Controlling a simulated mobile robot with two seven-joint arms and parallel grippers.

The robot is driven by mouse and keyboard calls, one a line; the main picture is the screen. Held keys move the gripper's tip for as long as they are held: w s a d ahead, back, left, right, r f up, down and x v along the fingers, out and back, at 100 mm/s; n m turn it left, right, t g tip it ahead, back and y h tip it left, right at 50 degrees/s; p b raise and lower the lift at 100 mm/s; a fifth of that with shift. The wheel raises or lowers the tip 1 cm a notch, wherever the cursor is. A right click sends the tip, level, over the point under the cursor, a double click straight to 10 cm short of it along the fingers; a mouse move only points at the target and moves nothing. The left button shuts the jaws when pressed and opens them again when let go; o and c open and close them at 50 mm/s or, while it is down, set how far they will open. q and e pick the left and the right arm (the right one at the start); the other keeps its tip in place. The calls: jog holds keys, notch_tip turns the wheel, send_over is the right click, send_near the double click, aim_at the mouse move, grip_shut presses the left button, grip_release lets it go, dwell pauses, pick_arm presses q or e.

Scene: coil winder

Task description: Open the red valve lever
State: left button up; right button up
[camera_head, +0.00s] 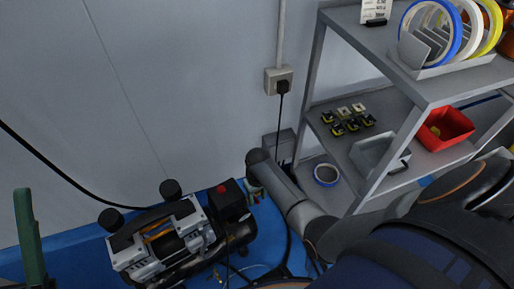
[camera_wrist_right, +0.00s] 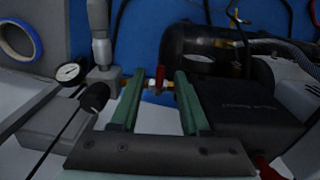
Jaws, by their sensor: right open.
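The red valve lever (camera_wrist_right: 161,72) stands up on a brass valve fitting (camera_wrist_right: 151,83) at the black tank (camera_wrist_right: 200,48) in the right wrist view. My right gripper (camera_wrist_right: 159,76) is open, and its two green fingers point at the fitting. The lever shows in the gap between the fingertips; I cannot tell if either finger touches it. In the head view my right arm reaches in from the right, and the lever is too small or hidden to make out. Part of my left gripper (camera_head: 30,240), a green finger, shows at the left edge; its opening does not show.
The compressor (camera_head: 170,235) stands on the blue floor, with hoses beside it. A metal shelf (camera_head: 430,90) with tape rolls and a red bin (camera_head: 444,129) is at the right. In the wrist view a pressure gauge (camera_wrist_right: 69,72) sits left of the fingers. A wall socket (camera_head: 278,80) holds a plug.

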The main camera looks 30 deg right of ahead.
jog(key=shift+f, duration=0.15)
grip_shut()
dwell(0.4)
